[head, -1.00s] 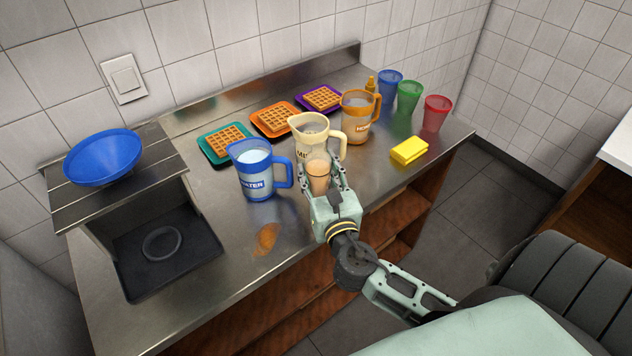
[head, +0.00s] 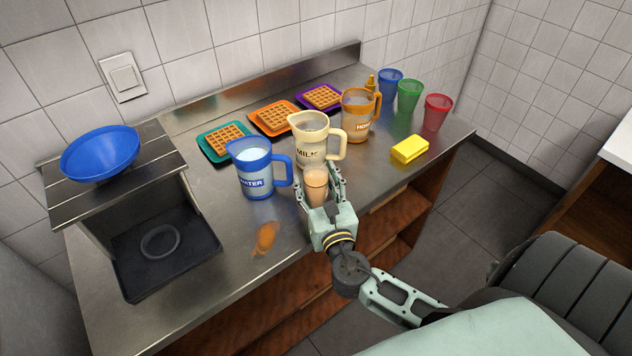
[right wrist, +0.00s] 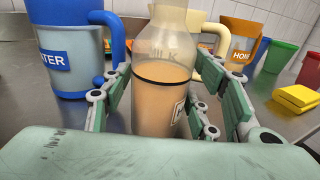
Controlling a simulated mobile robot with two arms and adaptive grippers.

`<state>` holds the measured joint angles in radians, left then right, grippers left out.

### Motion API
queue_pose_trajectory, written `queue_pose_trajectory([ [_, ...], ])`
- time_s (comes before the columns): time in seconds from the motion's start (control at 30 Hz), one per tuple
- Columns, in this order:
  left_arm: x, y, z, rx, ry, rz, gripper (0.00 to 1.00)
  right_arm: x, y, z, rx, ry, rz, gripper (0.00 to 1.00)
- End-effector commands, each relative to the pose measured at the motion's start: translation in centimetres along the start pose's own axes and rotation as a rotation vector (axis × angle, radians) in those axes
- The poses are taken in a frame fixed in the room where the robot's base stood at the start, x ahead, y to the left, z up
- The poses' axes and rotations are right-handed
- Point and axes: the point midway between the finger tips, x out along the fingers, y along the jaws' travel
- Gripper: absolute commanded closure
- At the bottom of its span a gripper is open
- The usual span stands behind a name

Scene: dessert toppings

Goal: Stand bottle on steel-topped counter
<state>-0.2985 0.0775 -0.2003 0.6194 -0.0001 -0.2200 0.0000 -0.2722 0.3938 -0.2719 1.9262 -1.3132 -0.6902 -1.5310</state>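The bottle (head: 316,186) is clear with a peach-brown filling and stands roughly upright between the fingers of my right gripper (head: 320,190). In the right wrist view the bottle (right wrist: 163,95) shows a dark band and part of a label, with a finger on each side of the gripper (right wrist: 165,105). The bottle is near the front edge of the steel-topped counter (head: 215,285), in front of the milk jug. I cannot tell whether its base touches the steel. My left gripper is not in view.
The blue water jug (head: 255,170), cream milk jug (head: 310,142) and orange honey jug (head: 356,118) stand behind the bottle. A yellow sponge (head: 409,150) lies to the right. An orange-brown patch (head: 265,238) is on the counter to the left. Bare steel surrounds it.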

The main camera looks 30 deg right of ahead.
Motion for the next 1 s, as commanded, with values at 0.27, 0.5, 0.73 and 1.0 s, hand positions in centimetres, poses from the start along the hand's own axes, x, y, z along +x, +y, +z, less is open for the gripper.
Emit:
queue_pose_trajectory([
  [0.27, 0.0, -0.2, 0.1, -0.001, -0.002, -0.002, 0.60, 0.0, 0.0, 0.0, 0.000, 0.000, 0.000, 0.39],
  [0.5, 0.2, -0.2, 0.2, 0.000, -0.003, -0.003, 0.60, -1.4, 0.0, 0.0, 0.000, 0.003, 0.001, 0.39],
  [0.73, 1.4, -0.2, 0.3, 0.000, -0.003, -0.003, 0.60, -6.3, 0.0, -0.1, 0.001, 0.004, 0.001, 0.39],
  [1.0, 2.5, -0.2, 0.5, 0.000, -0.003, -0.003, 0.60, -10.9, 0.0, 0.0, 0.000, 0.003, 0.001, 0.39],
])
